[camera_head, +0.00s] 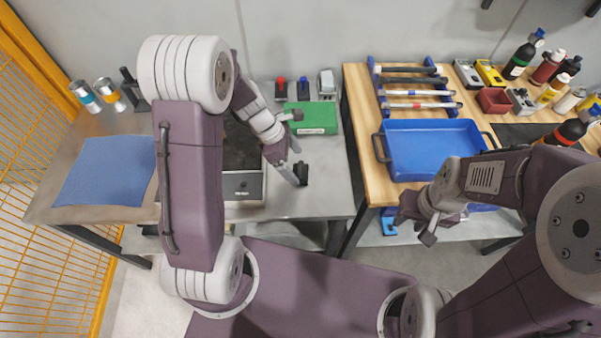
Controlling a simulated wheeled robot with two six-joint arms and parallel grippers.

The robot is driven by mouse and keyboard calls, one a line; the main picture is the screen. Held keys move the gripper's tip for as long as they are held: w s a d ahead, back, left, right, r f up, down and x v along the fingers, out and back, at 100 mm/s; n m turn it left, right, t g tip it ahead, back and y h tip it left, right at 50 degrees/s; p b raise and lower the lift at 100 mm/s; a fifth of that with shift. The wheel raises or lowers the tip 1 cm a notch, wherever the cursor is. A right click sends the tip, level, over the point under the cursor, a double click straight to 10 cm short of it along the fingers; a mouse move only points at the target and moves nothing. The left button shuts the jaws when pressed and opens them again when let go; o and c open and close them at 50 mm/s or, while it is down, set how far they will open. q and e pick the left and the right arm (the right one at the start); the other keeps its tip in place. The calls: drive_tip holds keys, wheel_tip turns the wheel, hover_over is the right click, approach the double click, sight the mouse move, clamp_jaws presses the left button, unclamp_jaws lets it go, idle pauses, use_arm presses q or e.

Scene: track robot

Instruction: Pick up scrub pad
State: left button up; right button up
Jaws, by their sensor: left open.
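I cannot tell for certain which thing is the scrub pad. A small dark upright object (302,173) on the grey bench is right by the tips of my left gripper, and a flat green item (316,118) with pale lettering lies farther back. My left gripper (293,160) is open above the right part of the grey bench, pointing down and right. Whether it touches the dark object is unclear. My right gripper (418,230) hangs low in front of the wooden bench, away from these things; its jaw opening is not clear.
The grey bench (328,190) also bears a blue cloth (105,172), cans at the left and a dark tray with a silver front (240,186), partly hidden by my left arm. The wooden bench (362,135) holds a blue tray (428,126), tools and bottles. A yellow fence stands left.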

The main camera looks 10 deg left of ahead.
sight(300, 167)
use_arm(q)
drive_tip(key=x, duration=0.1)
drive_tip(key=b+x, duration=0.1)
drive_tip(key=x, duration=0.3)
drive_tip(key=shift+w+a+f, duration=0.1)
drive_tip(key=shift+w, duration=0.25)
drive_tip(key=shift+s, duration=0.1)
drive_tip(key=c, duration=1.5)
drive_tip(key=shift+o, duration=0.2)
drive_tip(key=shift+r, duration=0.5)
drive_tip(key=r, duration=0.1)
drive_tip(key=r+p, duration=0.1)
drive_tip(key=r, duration=0.2)
drive_tip(key=shift+d, duration=0.35)
drive_tip(key=s+d+r+p, duration=0.2)
drive_tip(key=d+r, duration=0.4)
drive_tip(key=d, duration=0.4)
drive_tip(key=shift+s+d+p, duration=0.25)
drive_tip(key=shift+d+p, duration=0.1)
drive_tip(key=shift+p, duration=0.05)
drive_tip(key=shift+r, duration=0.1)
